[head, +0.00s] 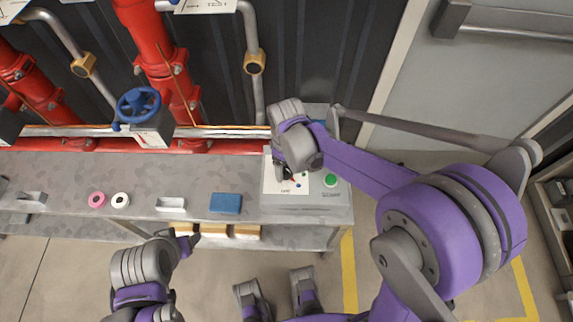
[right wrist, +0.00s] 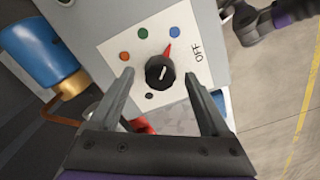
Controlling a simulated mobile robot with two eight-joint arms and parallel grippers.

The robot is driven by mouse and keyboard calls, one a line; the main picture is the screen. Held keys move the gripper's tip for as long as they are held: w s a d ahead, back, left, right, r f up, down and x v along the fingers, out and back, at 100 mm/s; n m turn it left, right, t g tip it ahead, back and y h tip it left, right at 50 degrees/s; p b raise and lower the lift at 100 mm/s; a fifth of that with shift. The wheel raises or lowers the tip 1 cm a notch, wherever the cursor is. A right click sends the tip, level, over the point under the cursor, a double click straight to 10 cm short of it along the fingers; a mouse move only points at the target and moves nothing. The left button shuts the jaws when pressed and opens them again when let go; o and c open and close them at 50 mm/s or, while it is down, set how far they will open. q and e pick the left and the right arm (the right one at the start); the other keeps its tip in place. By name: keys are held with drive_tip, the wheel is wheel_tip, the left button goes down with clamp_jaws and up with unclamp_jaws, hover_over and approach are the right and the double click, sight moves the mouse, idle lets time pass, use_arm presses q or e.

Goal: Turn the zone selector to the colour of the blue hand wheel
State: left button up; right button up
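The blue hand wheel (head: 138,104) sits on a red pipe valve at the left in the head view. The zone selector is a black round knob (right wrist: 160,70) with a red pointer, on a white plate (right wrist: 112,45) with coloured dots. The pointer aims up toward the blue dot (right wrist: 173,33); green (right wrist: 142,33) and orange (right wrist: 125,57) dots lie left, OFF right. My right gripper (right wrist: 159,74) is open, fingers either side of the knob; contact cannot be told. In the head view my right gripper (head: 286,174) largely hides the selector. My left gripper (head: 188,241) hangs before the bench.
A green button (head: 330,180) sits right of the selector on the grey box. The bench holds a blue block (head: 226,203), a white tray (head: 171,204), a pink ring (head: 97,199) and a white ring (head: 120,200). Red pipes run behind.

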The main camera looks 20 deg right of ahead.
sight(287, 169)
wheel_tip(287, 169, up, 11)
drive_tip(key=p, duration=0.1)
drive_tip(key=shift+p, duration=0.3)
drive_tip(key=shift+f, duration=0.1)
idle(0.6)
drive_tip(key=s+d+r+m+t+p, duration=0.2)
drive_tip(key=s+d+m+p, duration=0.1)
drive_tip(key=s, duration=0.4)
drive_tip(key=s+d+r+m+t+p, duration=0.3)
drive_tip(key=s+m+p, duration=0.1)
drive_tip(key=s, duration=0.3)
drive_tip(key=shift+d+m, duration=0.35)
drive_tip(key=shift+m, duration=0.55)
drive_tip(key=shift+s, duration=0.1)
